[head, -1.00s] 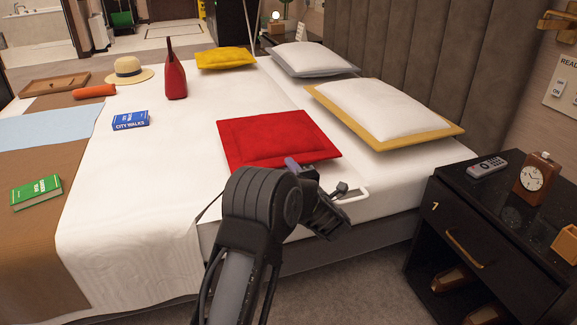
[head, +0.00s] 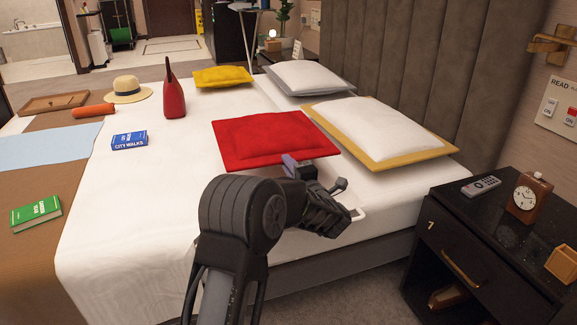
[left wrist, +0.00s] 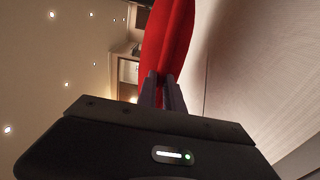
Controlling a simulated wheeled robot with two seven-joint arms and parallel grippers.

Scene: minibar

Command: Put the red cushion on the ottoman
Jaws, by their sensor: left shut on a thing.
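The red cushion (head: 268,138) is a flat square in the head view, over the near right part of the bed. Its right corner comes close to the white and yellow pillows. My left gripper (head: 290,163) is at the cushion's near edge and shut on it. In the left wrist view the cushion (left wrist: 172,40) stands edge-on between the gripper's fingers (left wrist: 162,90). It appears held just above the bed; the gap beneath it is hard to judge. I see no ottoman in these frames. My right gripper is not in view.
The white bed (head: 160,200) holds a red bag (head: 174,97), a straw hat (head: 127,90), a blue book (head: 130,141), a green book (head: 36,213) and other pillows (head: 375,130). A black nightstand (head: 500,235) stands at the right, with a clock (head: 527,197) and remote (head: 481,186).

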